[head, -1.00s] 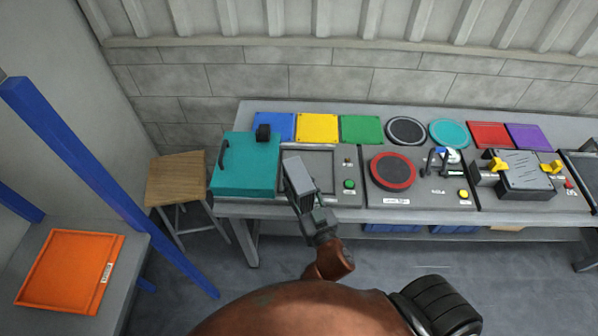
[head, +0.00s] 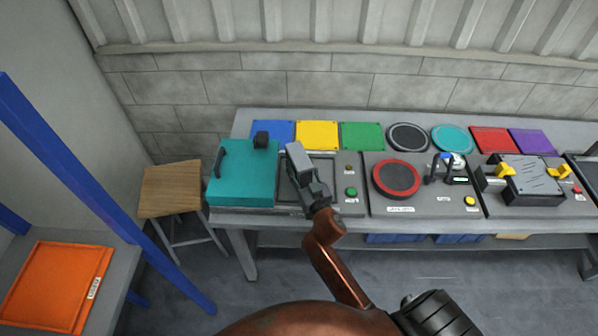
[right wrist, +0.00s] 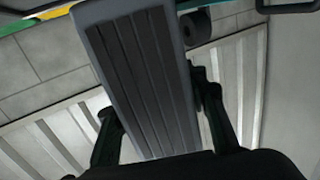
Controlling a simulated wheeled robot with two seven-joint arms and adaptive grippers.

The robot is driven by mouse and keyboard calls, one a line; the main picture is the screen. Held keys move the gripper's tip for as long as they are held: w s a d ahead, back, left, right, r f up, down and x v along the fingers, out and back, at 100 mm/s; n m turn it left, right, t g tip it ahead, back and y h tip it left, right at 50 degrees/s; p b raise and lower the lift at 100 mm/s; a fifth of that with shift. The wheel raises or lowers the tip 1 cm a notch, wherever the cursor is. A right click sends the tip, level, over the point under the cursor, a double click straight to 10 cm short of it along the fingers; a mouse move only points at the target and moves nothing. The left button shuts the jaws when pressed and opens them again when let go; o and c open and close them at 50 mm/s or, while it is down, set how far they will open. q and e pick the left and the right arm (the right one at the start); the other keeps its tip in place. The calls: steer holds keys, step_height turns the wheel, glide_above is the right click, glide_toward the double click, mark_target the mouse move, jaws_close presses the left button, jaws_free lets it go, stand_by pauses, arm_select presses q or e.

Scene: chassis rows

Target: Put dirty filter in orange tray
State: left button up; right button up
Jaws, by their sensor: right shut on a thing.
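My right gripper (head: 308,183) is shut on a grey block-shaped filter (head: 301,158). It holds the filter in front of an open framed recess (head: 325,168) in the bench unit beside the teal lid (head: 241,185). In the right wrist view the filter (right wrist: 145,75) has a dark ribbed face and sits between the two fingers (right wrist: 160,125). I cannot tell how high the filter is above the recess. The orange tray (head: 55,290) lies on a grey surface at the far left; it looks empty. My left gripper is not in view.
A blue post (head: 120,205) stands between the tray and the bench. A wooden stool (head: 170,190) stands left of the bench. Coloured plates (head: 318,135) line the bench's back. A red-rimmed disc (head: 397,179) and a yellow-clamped block (head: 533,180) sit to the right.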

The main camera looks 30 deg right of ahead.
steer(key=shift+w+d+f, duration=0.2)
steer(key=shift+w+f, duration=0.1)
steer(key=shift+f, duration=0.05)
steer(key=f, duration=0.1)
steer(key=f+b, duration=0.1)
steer(key=f, duration=0.1)
steer(key=shift+w+d+f+b, duration=0.15)
steer(key=shift+w+f+b, duration=0.05)
steer(key=shift+f+b, duration=0.1)
steer(key=shift+f, duration=0.1)
steer(key=shift+f, duration=0.15)
steer(key=o, duration=1.3)
steer(key=shift+o, duration=0.2)
